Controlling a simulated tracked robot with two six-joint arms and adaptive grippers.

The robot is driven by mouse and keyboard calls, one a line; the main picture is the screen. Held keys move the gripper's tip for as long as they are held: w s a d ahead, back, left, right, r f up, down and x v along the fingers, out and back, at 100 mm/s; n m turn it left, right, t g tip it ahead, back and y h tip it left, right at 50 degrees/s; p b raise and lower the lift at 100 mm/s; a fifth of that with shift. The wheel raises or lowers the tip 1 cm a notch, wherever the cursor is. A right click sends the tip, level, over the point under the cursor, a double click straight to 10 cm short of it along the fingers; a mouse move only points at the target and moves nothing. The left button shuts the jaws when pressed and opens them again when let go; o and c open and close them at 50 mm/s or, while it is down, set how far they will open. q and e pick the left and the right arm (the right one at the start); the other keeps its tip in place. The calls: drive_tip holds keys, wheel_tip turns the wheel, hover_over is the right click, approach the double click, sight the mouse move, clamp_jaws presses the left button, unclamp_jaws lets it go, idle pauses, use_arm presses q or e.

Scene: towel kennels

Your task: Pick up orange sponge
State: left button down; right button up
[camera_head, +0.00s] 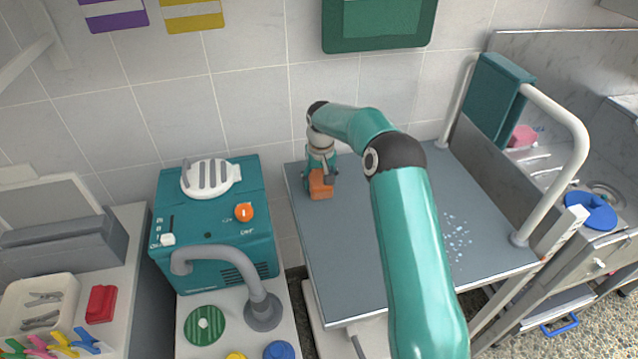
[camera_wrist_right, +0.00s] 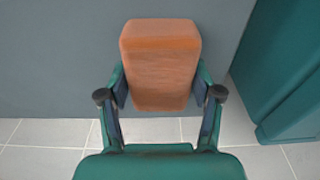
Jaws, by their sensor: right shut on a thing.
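The orange sponge (camera_head: 320,187) is at the back left of the grey table (camera_head: 400,240). My right gripper (camera_head: 321,175) points down at it and is shut on it. In the right wrist view the sponge (camera_wrist_right: 160,65) is a rounded orange block between the two fingers of my right gripper (camera_wrist_right: 160,90), one finger against each side. I cannot tell whether the sponge touches the table top or is just above it. My left gripper is not in either view.
A teal machine (camera_head: 215,225) with an orange knob stands left of the table. A white rail (camera_head: 565,120) with a teal pad (camera_head: 498,100) borders the table's right side. White specks (camera_head: 455,235) lie on the table's right part. A tiled wall stands behind.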

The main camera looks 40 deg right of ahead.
sight(319, 177)
drive_tip(key=shift+r, duration=0.1)
wheel_tip(319, 177, up, 9)
drive_tip(key=shift+w+r, duration=0.1)
wheel_tip(319, 177, up, 11)
drive_tip(key=p, duration=0.3)
